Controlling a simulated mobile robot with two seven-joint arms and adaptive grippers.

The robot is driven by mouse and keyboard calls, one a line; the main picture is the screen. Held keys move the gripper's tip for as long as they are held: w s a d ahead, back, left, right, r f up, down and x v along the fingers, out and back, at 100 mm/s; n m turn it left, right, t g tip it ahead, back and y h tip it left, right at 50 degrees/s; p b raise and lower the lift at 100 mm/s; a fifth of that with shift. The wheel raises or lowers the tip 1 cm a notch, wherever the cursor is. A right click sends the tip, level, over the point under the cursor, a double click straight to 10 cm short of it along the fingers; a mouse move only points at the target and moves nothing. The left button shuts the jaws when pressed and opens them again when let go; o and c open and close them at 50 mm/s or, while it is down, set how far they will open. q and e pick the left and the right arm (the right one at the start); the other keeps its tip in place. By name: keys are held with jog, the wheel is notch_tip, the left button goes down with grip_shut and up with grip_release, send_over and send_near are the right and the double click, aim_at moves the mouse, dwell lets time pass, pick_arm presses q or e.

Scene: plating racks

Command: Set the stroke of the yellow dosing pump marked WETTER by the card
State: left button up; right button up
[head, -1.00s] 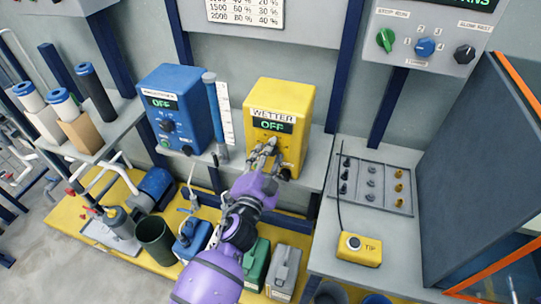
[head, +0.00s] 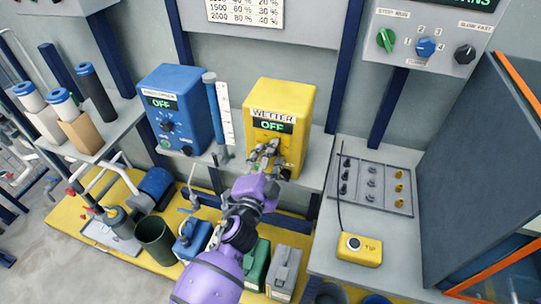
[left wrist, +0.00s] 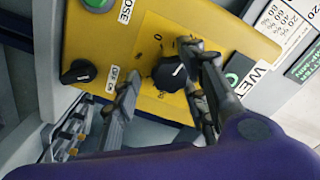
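The yellow pump (head: 297,110) marked WETTER stands on the grey shelf, and its display reads OFF. It also fills much of the left wrist view (left wrist: 105,40). My left gripper (head: 264,154) is in front of its lower face, partly hiding its controls. In the left wrist view my left gripper (left wrist: 160,68) is open, with its black stroke knob (left wrist: 169,74) between the spread fingers, nearer the right one. I cannot tell whether that finger touches it. A black OFF/ON switch (left wrist: 78,71) sits left of the fingers. The card (head: 243,12) shows rows of numbers and percentages; its top is cut off.
A yellow TIP box (head: 359,249) and a rack of small knobs (head: 372,184) lie on the right bench. A dark panel stands far right.

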pick_arm(q)
jog(key=shift+a, duration=0.1)
jog(key=v, duration=1.2)
jog(key=shift+r, duration=0.1)
